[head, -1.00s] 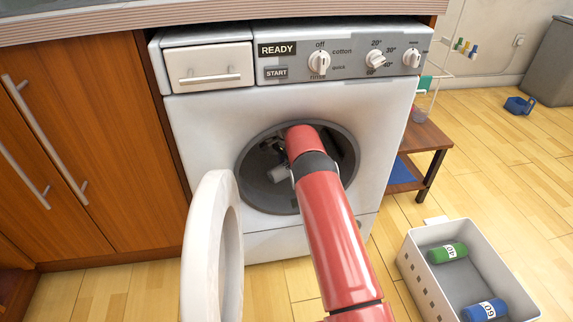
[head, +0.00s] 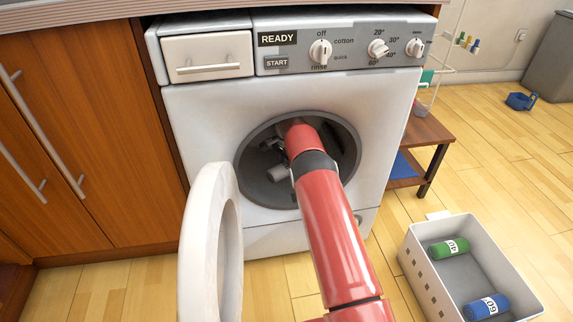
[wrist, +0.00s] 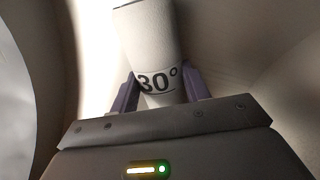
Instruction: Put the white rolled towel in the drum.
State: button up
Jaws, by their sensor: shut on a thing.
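The white rolled towel (wrist: 152,40), marked "30°", is between the two fingers of my gripper (wrist: 160,88) in the wrist view. My gripper is shut on it. Pale curved walls surround it there. In the head view my red arm reaches through the round opening of the washing machine's drum (head: 282,198), and my wrist is inside. The towel cannot be made out in the head view. In the wrist view I cannot tell whether the towel touches the drum wall.
The machine's round door (head: 190,245) stands open at the left of the opening, close to my arm. A basket (head: 418,272) with a green roll (head: 440,250) and a blue roll (head: 478,309) is on the floor at the right. A low wooden table (head: 425,133) stands beside the machine.

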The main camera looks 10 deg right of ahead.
jog(key=shift+f, duration=0.2)
jog(key=o, duration=1.1)
